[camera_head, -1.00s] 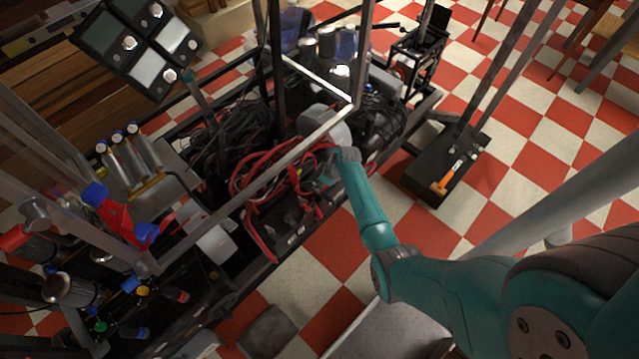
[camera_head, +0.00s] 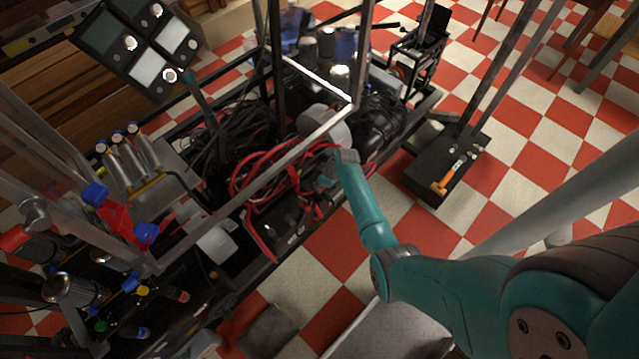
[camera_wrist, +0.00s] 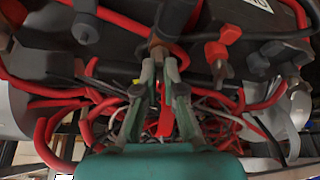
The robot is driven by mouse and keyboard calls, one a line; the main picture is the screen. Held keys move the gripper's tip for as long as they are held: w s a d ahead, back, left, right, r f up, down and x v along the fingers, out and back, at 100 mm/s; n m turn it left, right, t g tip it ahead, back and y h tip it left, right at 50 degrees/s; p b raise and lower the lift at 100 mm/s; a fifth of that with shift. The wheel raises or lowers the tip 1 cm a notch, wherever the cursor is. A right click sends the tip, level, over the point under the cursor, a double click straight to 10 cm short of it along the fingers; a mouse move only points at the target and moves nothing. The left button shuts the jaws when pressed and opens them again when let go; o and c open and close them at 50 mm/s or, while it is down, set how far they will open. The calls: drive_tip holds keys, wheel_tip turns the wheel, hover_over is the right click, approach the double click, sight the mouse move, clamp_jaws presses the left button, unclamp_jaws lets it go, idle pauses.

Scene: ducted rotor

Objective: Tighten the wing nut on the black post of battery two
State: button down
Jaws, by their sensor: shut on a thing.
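In the wrist view my gripper (camera_wrist: 158,68) is shut on a small dark piece, apparently the wing nut (camera_wrist: 157,47), at the battery's edge. Its exact shape is mostly hidden between the fingertips. A black-sleeved cable end (camera_wrist: 172,18) lies right above it. The dark battery (camera_wrist: 120,62) spreads behind. A red wing nut (camera_wrist: 222,42) stands to the right, apart from my fingers, and a dark one (camera_wrist: 272,52) farther right. In the head view my gripper (camera_head: 326,181) is among red cables, small and partly hidden; which battery it is at cannot be read.
Red cables (camera_head: 265,180) loop closely around my gripper. A metal frame bar (camera_head: 285,162) crosses above the batteries, close to my wrist. A grey post (camera_wrist: 86,24) stands at upper left in the wrist view. A black tray with an orange-handled hammer (camera_head: 446,182) is to the right.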

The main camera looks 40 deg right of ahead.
drive_tip(key=m, duration=0.2)
drive_tip(key=m+h, duration=0.1)
drive_tip(key=m, duration=0.1)
drive_tip(key=m+h, duration=0.1)
drive_tip(key=shift+a+m, duration=0.3)
drive_tip(key=shift+m, duration=0.1)
drive_tip(key=m+h, duration=0.1)
drive_tip(key=m, duration=0.2)
drive_tip(key=m+h, duration=0.1)
drive_tip(key=m, duration=0.2)
drive_tip(key=shift+w+a+g+h, duration=0.15)
drive_tip(key=shift+g+h, duration=0.15)
drive_tip(key=shift+g, duration=0.1)
drive_tip(key=m+g+h, duration=0.1)
drive_tip(key=m, duration=0.3)
drive_tip(key=shift+w+a+m, duration=0.1)
drive_tip(key=shift+w+m, duration=0.05)
drive_tip(key=shift+m, duration=0.25)
drive_tip(key=m+g, duration=0.1)
drive_tip(key=m, duration=0.1)
drive_tip(key=m+g, duration=0.1)
drive_tip(key=m, duration=0.1)
drive_tip(key=shift+w+m+h, duration=0.15)
drive_tip(key=shift+m+h, duration=0.15)
drive_tip(key=shift+m, duration=0.1)
drive_tip(key=shift+r, duration=0.1)
drive_tip(key=c, duration=1.3)
unclamp_jaws()
